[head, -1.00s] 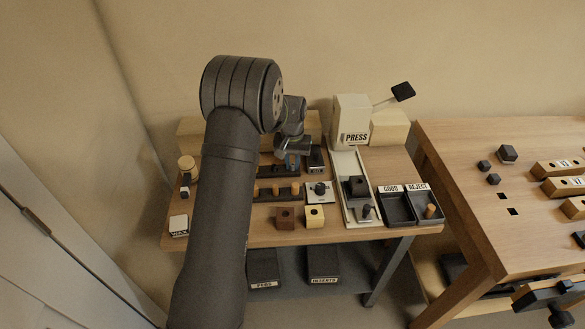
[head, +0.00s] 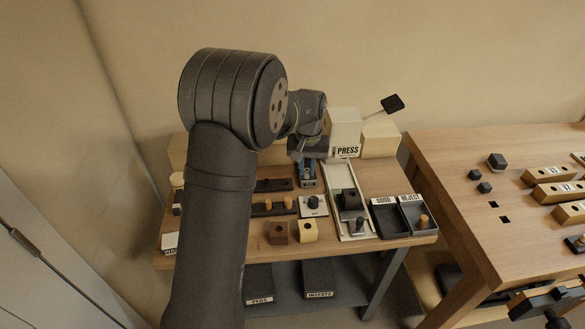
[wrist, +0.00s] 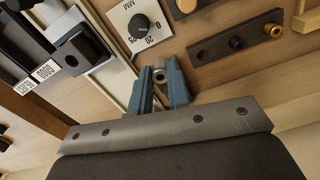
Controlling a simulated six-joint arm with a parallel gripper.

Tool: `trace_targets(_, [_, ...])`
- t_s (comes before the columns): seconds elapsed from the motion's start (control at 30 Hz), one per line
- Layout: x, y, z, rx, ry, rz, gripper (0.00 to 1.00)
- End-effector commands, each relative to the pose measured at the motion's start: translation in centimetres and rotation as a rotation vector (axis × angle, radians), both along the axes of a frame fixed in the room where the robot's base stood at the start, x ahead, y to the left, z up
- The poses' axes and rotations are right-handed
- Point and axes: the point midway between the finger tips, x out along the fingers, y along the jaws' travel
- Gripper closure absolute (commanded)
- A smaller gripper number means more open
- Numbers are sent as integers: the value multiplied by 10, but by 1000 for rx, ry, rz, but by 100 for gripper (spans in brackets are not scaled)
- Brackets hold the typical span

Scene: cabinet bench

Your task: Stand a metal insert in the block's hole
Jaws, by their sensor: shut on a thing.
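My gripper (wrist: 160,82) is shut on a metal insert (wrist: 159,75), a small grey ring-topped cylinder between its blue fingertips. In the head view my gripper (head: 308,174) is over the back of the bench, just in front of the press, and the insert cannot be made out there. A dark block (head: 351,199) with a round hole in its top sits on the press's pale slide. It also shows in the wrist view (wrist: 83,46), left of my fingers and apart from them. The hole looks empty.
The dial gauge (head: 313,206) stands between the peg rack (head: 272,208) and the slide (head: 336,180). Brown (head: 278,233) and pale (head: 307,231) blocks stand in front. GOOD and REJECT trays (head: 388,218) are right.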

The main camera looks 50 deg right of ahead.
Motion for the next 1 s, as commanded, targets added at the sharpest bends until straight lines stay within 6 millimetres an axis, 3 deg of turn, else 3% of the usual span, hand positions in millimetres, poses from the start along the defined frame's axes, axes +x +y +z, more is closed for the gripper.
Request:
trace_targets(0.23, [-35, -5, 18, -2, 0, -4, 100])
trace_targets(0.5, [-103, -43, 33, -2, 0, -6, 100])
trace_targets(0.6, [-121, -51, 37, -2, 0, -4, 100])
trace_targets(0.77, [-130, -55, 34, 0, 0, 0, 100])
trace_targets(1.0, [-129, -55, 14, 0, 0, 0, 100])
